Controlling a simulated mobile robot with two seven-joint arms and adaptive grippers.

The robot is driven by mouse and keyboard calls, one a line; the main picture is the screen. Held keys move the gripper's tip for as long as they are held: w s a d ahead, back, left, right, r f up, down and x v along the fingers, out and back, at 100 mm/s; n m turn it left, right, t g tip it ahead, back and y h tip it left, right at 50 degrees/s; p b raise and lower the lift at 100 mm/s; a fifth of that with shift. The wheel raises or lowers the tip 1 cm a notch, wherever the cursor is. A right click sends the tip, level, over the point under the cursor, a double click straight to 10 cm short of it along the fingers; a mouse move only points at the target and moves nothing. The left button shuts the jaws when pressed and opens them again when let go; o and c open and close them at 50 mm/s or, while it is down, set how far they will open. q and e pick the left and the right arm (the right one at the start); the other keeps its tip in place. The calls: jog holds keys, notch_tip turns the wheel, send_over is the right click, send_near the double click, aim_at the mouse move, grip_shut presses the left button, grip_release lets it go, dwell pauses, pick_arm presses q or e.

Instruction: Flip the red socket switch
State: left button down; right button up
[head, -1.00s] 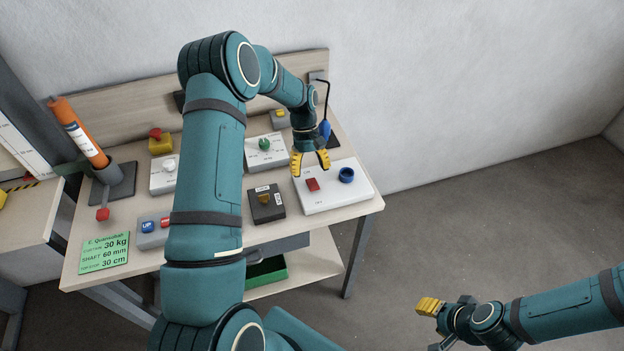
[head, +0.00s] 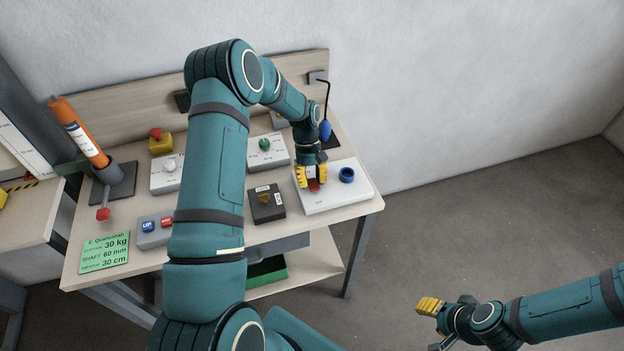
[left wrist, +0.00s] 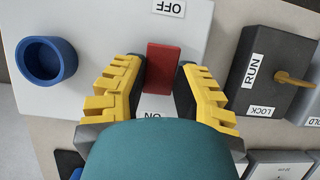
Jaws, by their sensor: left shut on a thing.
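The red socket switch (head: 314,187) sits on a white panel (head: 336,202) at the table's right end. My left gripper (head: 311,181) is down at the panel with its yellow fingers shut on the switch and partly covering it. In the left wrist view the red switch (left wrist: 162,66) is a rocker between an OFF label (left wrist: 168,8) and an ON label, which is partly hidden. One finger is on each side of the rocker's ON end. My right gripper (head: 432,307) is off the table at the lower right; its finger gap is not clear.
A blue round socket (head: 347,175) is right of the switch. A dark box with a RUN/LOCK knob (head: 266,204) stands to the left. A green-knob panel (head: 266,151) is behind, and a blue-handled tool (head: 325,130) stands at the back. Open floor lies to the right.

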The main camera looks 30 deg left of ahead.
pick_arm(q)
jog(key=shift+s+d+f+t+y+b, duration=0.1)
jog(key=shift+d+t+y+b, duration=0.05)
jog(key=shift+t+y+b, duration=0.3)
jog(key=shift+s+d+t+y+b, duration=0.15)
jog(key=shift+t+y+b, duration=0.2)
jog(key=shift+y, duration=0.2)
jog(key=shift+t+y+b, duration=0.4)
jog(key=shift+t+y, duration=0.1)
jog(key=shift+y, duration=0.1)
jog(key=c, duration=0.7)
grip_release()
jog(key=shift+o, duration=0.2)
